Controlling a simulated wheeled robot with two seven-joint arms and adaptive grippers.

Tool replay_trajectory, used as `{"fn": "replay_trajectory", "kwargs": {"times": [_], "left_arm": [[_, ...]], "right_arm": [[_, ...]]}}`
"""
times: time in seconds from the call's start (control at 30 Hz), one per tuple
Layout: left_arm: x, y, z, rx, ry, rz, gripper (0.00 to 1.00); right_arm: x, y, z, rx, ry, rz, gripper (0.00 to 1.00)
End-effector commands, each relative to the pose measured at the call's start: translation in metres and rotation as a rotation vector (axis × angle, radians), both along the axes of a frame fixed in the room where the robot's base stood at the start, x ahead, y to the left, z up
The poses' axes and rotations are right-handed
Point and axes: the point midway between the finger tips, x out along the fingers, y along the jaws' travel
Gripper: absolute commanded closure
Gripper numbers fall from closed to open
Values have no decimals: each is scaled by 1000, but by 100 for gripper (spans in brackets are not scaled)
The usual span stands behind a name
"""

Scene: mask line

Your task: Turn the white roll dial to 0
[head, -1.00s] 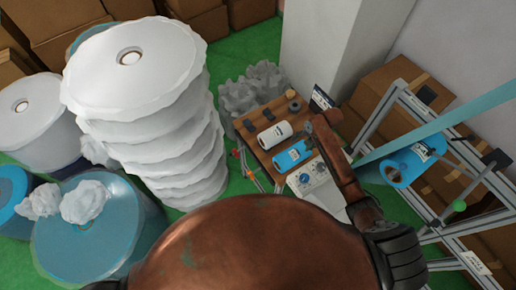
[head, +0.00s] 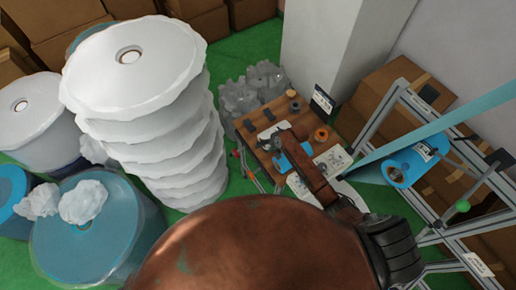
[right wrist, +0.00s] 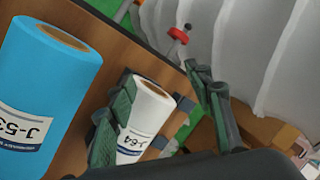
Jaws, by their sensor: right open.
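The control panel with its dials is partly hidden behind my right arm in the head view; its light face shows on both sides, the right part (head: 335,160) and the left part (head: 298,186). I cannot read any dial setting. The white roll (right wrist: 148,112), labelled J-64, lies on the wooden table; in the head view its end (head: 267,131) shows beside my right gripper (head: 280,138). In the right wrist view the open right gripper (right wrist: 165,112) has a finger on each side of the white roll. I cannot tell whether they touch. My left gripper is not in view.
A blue roll (head: 301,157), labelled J-53 (right wrist: 40,80), lies beside the white roll on the wooden table (head: 250,122). An orange-ringed item (head: 321,135) stands at the table's right. A metal frame with a blue roll (head: 405,166) stands right. Stacked white rolls (head: 150,120) stand left.

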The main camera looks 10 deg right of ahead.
Motion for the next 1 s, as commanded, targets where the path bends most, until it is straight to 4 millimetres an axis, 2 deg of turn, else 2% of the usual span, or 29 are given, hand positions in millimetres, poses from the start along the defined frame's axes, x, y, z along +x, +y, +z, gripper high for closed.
{"fn": "replay_trajectory", "kwargs": {"times": [0.1,0.3,0.87,1.0], "left_arm": [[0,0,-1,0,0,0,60],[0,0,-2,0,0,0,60],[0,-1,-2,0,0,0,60],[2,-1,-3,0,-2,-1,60]], "right_arm": [[2,10,-7,6,-23,18,53],[4,17,-10,8,-46,33,53],[4,18,-10,9,-48,33,53],[-2,20,-19,-15,-55,58,53]]}}
